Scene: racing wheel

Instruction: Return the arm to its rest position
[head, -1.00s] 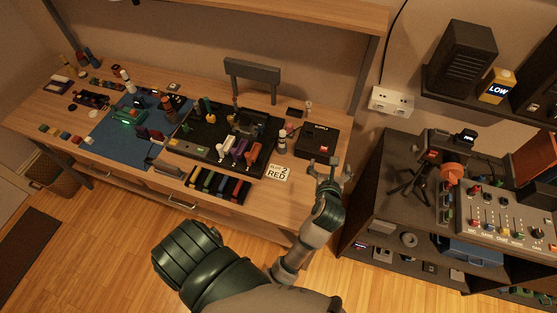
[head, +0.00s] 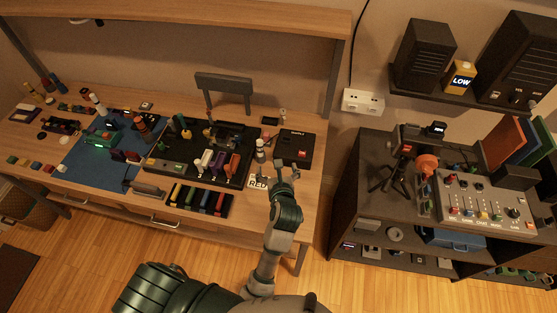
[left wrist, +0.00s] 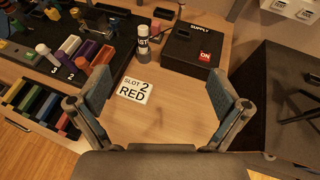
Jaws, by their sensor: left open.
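My left gripper (head: 285,169) is at the right front part of the wooden workbench, beside the "SLOT 2 RED" card (head: 257,183) and in front of the black supply box (head: 291,148). In the left wrist view, the gripper (left wrist: 158,88) has its two fingers spread wide with nothing between them but bench top and the card (left wrist: 134,90), which lies nearer the left finger. The supply box (left wrist: 191,49) with its red ON switch stands beyond the fingertips. My right gripper is not in view.
Small bottles (left wrist: 143,40) stand left of the supply box. A black tray (head: 160,165) with tools and a row of coloured blocks (head: 198,201) lie further left. A dark cabinet (head: 345,205) with a mixer (head: 487,205) stands right, across a gap. The bench's right front is mostly clear.

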